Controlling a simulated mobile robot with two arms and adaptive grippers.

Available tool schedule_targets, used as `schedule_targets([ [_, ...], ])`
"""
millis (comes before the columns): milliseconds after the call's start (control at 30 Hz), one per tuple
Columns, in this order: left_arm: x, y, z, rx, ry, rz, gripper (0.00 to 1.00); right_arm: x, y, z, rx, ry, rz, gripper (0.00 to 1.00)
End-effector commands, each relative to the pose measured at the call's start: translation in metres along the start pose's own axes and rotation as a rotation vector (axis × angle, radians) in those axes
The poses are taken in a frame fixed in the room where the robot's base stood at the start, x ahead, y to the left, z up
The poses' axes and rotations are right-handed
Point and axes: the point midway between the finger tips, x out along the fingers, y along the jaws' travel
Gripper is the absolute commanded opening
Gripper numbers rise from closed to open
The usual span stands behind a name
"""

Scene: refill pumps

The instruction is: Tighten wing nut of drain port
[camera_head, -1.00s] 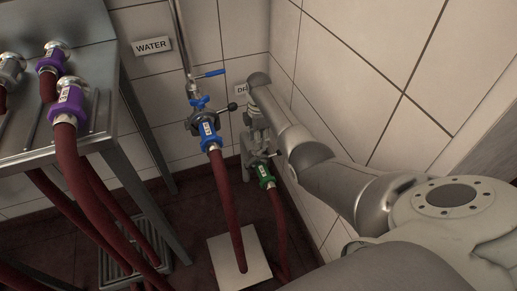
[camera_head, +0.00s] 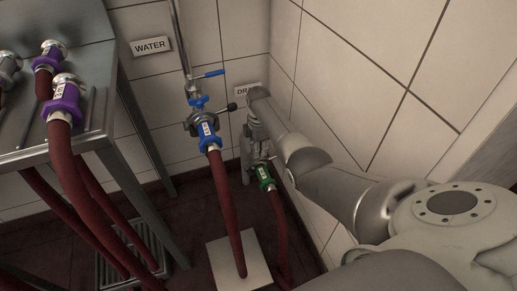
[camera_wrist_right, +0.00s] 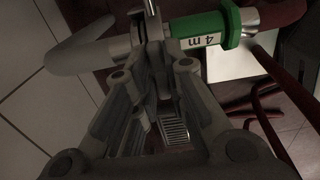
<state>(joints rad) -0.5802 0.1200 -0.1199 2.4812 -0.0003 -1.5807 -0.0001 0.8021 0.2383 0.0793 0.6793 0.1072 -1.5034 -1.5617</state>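The drain port is at the wall corner, under a partly hidden sign (camera_head: 243,90) that reads "DR". A hose with a green connector (camera_head: 265,178) joins it; that connector, marked "4 m", also shows in the right wrist view (camera_wrist_right: 205,32). My right gripper (camera_head: 250,150) is at the port, mostly hidden behind my own arm. In the right wrist view my right gripper's fingers (camera_wrist_right: 151,42) converge closely at a bright metal clamp piece (camera_wrist_right: 150,8) beside the green connector. The wing nut is not clearly distinguishable, and contact cannot be judged. My left gripper is not in view.
The water valve with blue connector (camera_head: 208,134) and hose stands close left of the port. A metal table (camera_head: 112,125) with purple-collared hoses is at left. The tiled wall (camera_head: 335,80) bounds the right. A pale plate (camera_head: 222,262) lies on the floor.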

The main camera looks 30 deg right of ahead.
Motion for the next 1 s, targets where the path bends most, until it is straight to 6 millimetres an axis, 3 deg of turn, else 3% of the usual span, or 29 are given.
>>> schedule_targets([
  [367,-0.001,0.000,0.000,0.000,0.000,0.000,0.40,-0.001,0.000,0.000,0.012,0.000,0.000,0.00],
  [667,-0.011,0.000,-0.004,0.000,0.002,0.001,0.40,-0.002,0.000,0.000,0.143,-0.001,-0.001,0.00],
  [733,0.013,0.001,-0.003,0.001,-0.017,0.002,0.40,-0.003,0.000,0.000,0.197,0.000,-0.001,0.00],
  [1000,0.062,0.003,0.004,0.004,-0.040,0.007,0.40,-0.003,0.000,0.000,0.445,-0.001,0.001,0.00],
])
